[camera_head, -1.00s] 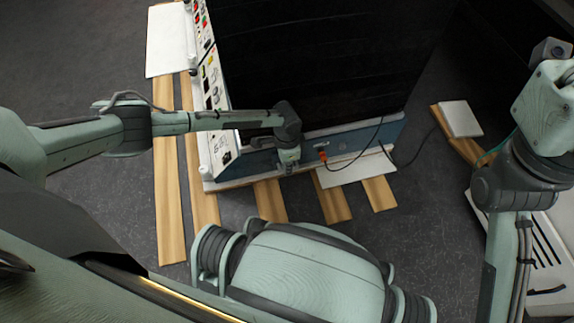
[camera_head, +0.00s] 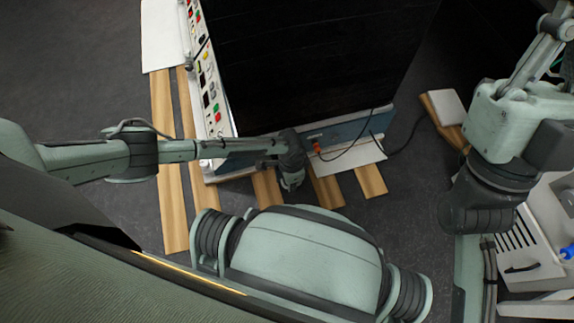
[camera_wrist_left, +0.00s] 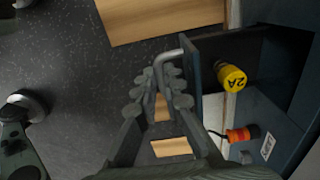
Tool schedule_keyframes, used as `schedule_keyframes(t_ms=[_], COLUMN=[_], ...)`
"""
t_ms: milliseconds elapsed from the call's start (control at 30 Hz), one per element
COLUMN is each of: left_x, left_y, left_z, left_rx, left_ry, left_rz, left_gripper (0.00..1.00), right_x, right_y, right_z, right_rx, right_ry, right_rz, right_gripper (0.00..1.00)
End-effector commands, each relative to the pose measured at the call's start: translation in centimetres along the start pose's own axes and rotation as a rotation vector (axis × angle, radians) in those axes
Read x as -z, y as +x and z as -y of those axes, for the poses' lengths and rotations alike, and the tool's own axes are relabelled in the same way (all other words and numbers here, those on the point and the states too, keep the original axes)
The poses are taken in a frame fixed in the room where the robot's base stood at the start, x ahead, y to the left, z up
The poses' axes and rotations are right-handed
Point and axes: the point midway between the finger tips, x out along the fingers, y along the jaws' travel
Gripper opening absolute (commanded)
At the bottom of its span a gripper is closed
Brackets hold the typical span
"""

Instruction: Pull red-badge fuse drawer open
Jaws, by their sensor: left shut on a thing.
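My left gripper (camera_wrist_left: 162,88) is shut on the grey bar handle (camera_wrist_left: 172,57) of the fuse drawer. The drawer's blue-grey front (camera_wrist_left: 190,85) stands out from the cabinet face, with a dark gap behind it. A yellow cylindrical fuse marked "2A" (camera_wrist_left: 232,77) shows behind the front, in the left wrist view. I cannot see a red badge from here. In the head view the left gripper (camera_head: 291,181) is beside the cabinet's lower front edge, and the drawer is mostly hidden by the wrist. My right gripper is out of view.
The large black-topped cabinet (camera_head: 310,60) stands on wooden slats (camera_head: 326,190). An orange plug (camera_wrist_left: 240,135) with a dark cable is in the cabinet face, close to the drawer. White equipment (camera_head: 530,240) stands at the right. Dark floor (camera_head: 400,195) is clear in front.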

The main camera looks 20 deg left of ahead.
Motion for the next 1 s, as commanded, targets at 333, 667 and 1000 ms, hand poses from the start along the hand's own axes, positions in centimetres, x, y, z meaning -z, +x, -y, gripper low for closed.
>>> schedule_keyframes(t_ms=[333,667,1000], left_x=[0.0,0.0,0.0], left_y=[0.0,-0.1,-5.2], left_z=[0.0,0.1,0.1], left_rx=[0.002,0.002,0.002], left_ry=[-0.002,-0.001,0.000], left_rz=[0.000,0.000,-0.003], left_gripper=[0.15,0.17,0.17], right_x=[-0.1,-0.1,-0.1], right_y=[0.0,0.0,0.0], right_z=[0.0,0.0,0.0], right_rx=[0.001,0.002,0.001], right_ry=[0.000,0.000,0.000], right_rz=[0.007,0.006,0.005], right_gripper=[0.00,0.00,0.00])
